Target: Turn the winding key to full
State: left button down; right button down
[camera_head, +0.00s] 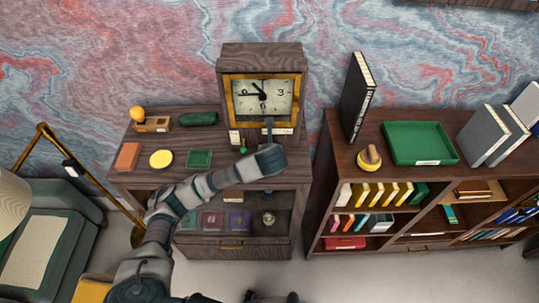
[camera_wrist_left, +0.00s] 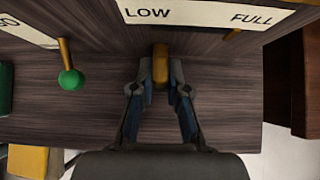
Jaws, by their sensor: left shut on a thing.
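The wooden clock (camera_head: 262,56) stands at the back of the wooden cabinet, with a brass-framed dial (camera_head: 262,97). My left gripper (camera_head: 270,130) is in front of the clock's lower right part. In the left wrist view my left gripper (camera_wrist_left: 160,82) is shut on the brass winding key (camera_wrist_left: 160,63), which stands upright between its fingertips. A white scale plate (camera_wrist_left: 200,14) above it reads LOW on the left and FULL on the right. The key is below and just right of LOW. My right gripper is not in view.
A green-knobbed lever (camera_wrist_left: 72,79) sits left of the key, under another white label (camera_wrist_left: 25,30). A shelf (camera_head: 345,150) stands to the right.

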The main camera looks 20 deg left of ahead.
pick_arm(q)
jog(key=shift+w+m+y, duration=0.1)
jog(key=shift+m+y, duration=0.3)
jog(key=shift+y, duration=0.3)
jog(key=shift+d+r+m+g+y+p, duration=0.1)
jog(key=shift+r+m+g+y+p, duration=0.25)
jog(key=shift+y, duration=0.45)
jog(key=m+y+p, duration=0.2)
jog(key=y+p, duration=0.1)
jog(key=p, duration=0.3)
jog(key=shift+d, duration=0.15)
jog(key=shift+w+d+f+m+y+p, duration=0.15)
jog(key=shift+m+y+p, duration=0.4)
jog(key=shift+y, duration=0.35)
jog(key=shift+f+m+y, duration=0.2)
jog(key=shift+m+y, duration=0.25)
jog(key=shift+y, duration=0.2)
jog(key=shift+f+m+y, duration=0.2)
jog(key=shift+m+y, duration=0.25)
jog(key=shift+y, duration=0.2)
jog(key=shift+f, duration=0.1)
jog(key=c, duration=1.4)
grip_release()
jog(key=shift+c, duration=0.2)
